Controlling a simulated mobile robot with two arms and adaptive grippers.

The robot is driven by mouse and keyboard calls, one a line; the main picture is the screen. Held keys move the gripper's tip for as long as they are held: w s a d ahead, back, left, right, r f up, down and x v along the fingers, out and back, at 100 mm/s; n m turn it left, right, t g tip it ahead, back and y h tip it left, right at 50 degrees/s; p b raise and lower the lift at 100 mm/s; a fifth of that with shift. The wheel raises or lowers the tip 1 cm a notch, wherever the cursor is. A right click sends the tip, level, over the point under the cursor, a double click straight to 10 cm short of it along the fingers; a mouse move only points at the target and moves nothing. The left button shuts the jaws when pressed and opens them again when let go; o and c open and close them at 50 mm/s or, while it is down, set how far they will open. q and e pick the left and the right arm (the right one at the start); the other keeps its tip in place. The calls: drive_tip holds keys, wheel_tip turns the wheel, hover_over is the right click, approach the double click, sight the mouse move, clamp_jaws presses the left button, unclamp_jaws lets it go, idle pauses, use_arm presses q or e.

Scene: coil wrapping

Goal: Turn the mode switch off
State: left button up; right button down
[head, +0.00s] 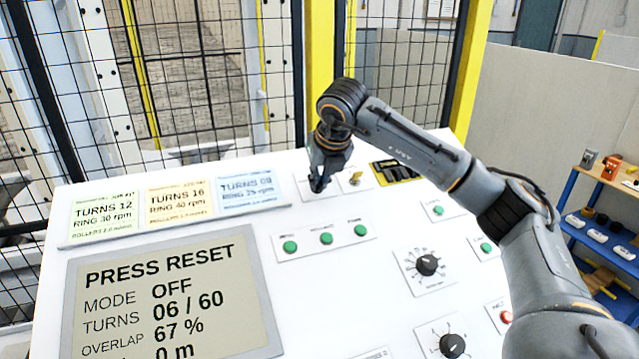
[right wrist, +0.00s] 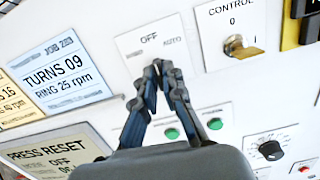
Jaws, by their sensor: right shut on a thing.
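The mode switch plate (right wrist: 180,28) is white, with OFF at its top and a label that looks like AUTO at its right. In the head view the plate (head: 304,190) sits near the panel's top edge, right of the job cards. My right gripper (head: 319,186) is over it. In the right wrist view the gripper's dark fingertips (right wrist: 160,69) are shut on the mode switch knob, which they hide. The knob's direction cannot be seen. The panel display (head: 166,297) reads PRESS RESET and MODE OFF. My left gripper is not in view.
A CONTROL key switch (right wrist: 240,47) is just right of the mode plate. Green buttons (head: 326,238) are below it, with black rotary dials (head: 428,265) and a red button (head: 506,316) lower right. Job cards (head: 179,202) stand left. A mesh fence (head: 190,70) is behind the panel.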

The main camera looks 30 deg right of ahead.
drive_tip(key=shift+n, duration=0.3)
drive_tip(key=c, duration=1.4)
unclamp_jaws()
drive_tip(key=shift+c, duration=0.2)
drive_tip(key=v, duration=1.2)
drive_tip(key=shift+r, duration=0.15)
